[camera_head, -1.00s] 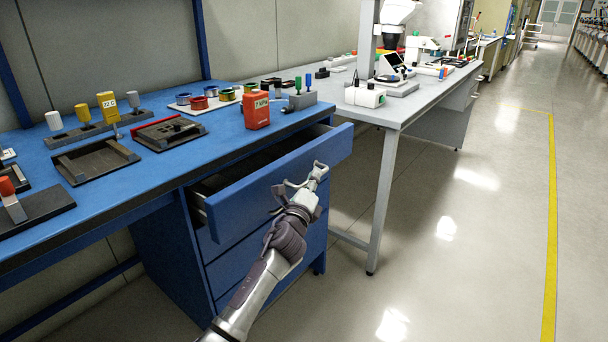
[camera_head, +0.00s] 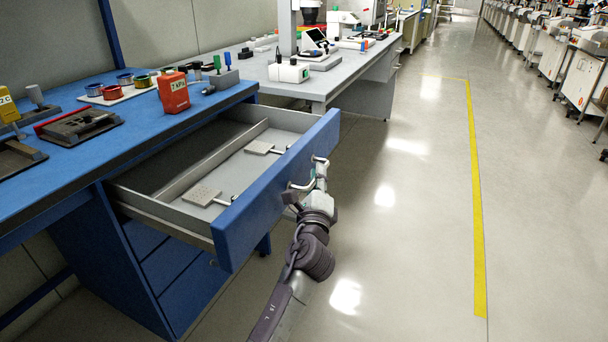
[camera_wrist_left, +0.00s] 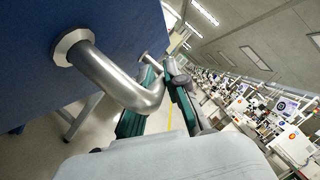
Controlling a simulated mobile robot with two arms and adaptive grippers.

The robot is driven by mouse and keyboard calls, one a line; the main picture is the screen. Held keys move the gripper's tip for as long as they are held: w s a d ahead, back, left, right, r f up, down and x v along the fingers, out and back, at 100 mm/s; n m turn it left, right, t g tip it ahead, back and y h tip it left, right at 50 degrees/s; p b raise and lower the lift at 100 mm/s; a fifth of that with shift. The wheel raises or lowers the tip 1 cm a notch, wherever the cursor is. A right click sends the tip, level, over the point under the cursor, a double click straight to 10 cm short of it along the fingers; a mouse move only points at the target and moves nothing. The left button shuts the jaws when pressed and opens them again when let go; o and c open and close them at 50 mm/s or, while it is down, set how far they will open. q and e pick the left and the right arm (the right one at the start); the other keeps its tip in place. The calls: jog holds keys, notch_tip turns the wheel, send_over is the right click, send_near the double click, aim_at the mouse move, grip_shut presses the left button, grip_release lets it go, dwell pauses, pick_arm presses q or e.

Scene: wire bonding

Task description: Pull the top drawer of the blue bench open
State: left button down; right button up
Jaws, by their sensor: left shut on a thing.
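The top drawer (camera_head: 275,195) of the blue bench (camera_head: 160,126) stands well out from the bench. Its grey inside shows a divider and two small flat pieces with rods. My left gripper (camera_head: 318,170) is at the drawer's front, shut on the metal handle (camera_head: 296,188). In the left wrist view the handle (camera_wrist_left: 120,80) is a bent silver bar on the blue drawer front (camera_wrist_left: 40,50), and the fingers (camera_wrist_left: 165,90) close around its far part. My right gripper is in neither view.
On the bench top are a red box (camera_head: 173,92), spools on a white board (camera_head: 118,94) and dark fixtures (camera_head: 80,125). A grey table (camera_head: 340,84) stands behind the drawer. The floor to the right, with a yellow line (camera_head: 474,190), is clear.

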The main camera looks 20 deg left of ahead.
pick_arm(q)
jog(key=shift+d, duration=0.3)
jog(key=c, duration=1.2)
grip_release()
jog(key=v, duration=1.2)
